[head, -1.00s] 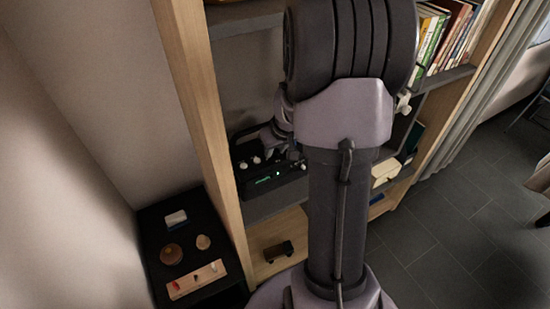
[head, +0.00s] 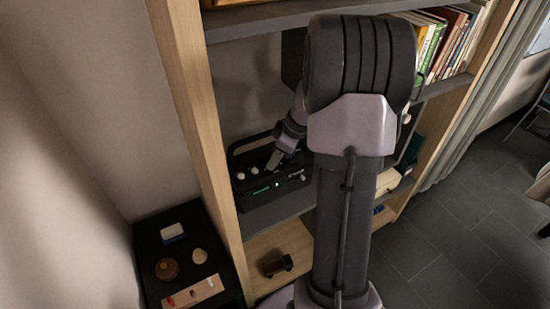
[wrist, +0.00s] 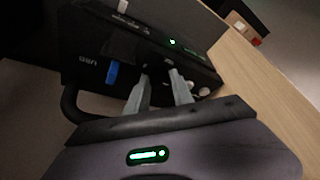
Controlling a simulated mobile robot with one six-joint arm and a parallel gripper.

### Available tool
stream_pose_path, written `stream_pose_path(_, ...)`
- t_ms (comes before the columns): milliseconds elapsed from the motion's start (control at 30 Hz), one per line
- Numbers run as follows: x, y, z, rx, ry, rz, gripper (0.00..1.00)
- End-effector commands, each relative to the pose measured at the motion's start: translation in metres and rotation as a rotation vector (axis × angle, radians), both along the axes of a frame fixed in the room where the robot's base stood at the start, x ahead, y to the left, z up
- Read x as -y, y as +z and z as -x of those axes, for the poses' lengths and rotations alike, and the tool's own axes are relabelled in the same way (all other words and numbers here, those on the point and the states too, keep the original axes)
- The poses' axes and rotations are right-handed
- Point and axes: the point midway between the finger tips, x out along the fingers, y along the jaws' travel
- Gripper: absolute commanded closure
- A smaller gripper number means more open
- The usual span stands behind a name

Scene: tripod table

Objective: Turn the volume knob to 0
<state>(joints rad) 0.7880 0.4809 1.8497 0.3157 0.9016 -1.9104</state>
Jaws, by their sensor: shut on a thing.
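A black radio-like box (head: 243,197) with a carrying handle stands on a shelf. It has pale knobs (head: 241,175) on top and a lit green display (head: 262,190) on its front. It also shows in the wrist view (wrist: 85,45), with a blue control (wrist: 111,73) and pale knobs (wrist: 204,90). I cannot read the knob's setting.
A wooden upright (head: 195,110) stands close left of the box, and another shelf (head: 245,22) lies above it. A toy truck (head: 276,264) sits on the lower shelf. A black side table (head: 150,240) with small objects is at the left. Books (head: 450,45) fill the upper right.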

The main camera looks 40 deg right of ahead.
Motion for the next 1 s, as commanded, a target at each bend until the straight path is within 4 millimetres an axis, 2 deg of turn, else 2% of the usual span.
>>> stream_pose_path(700, 0.0018, 0.0005, -0.0007, 0.001, 0.072, 0.005, 1.0)
stream_pose_path(733, 0.0018, 0.0005, -0.0007, 0.001, 0.072, 0.005, 0.7)
stream_pose_path(833, 0.0016, 0.0004, -0.0007, 0.001, 0.071, 0.004, 0.5)
stream_pose_path(1000, 0.0012, 0.0002, -0.0005, 0.0, 0.071, 0.002, 0.5)
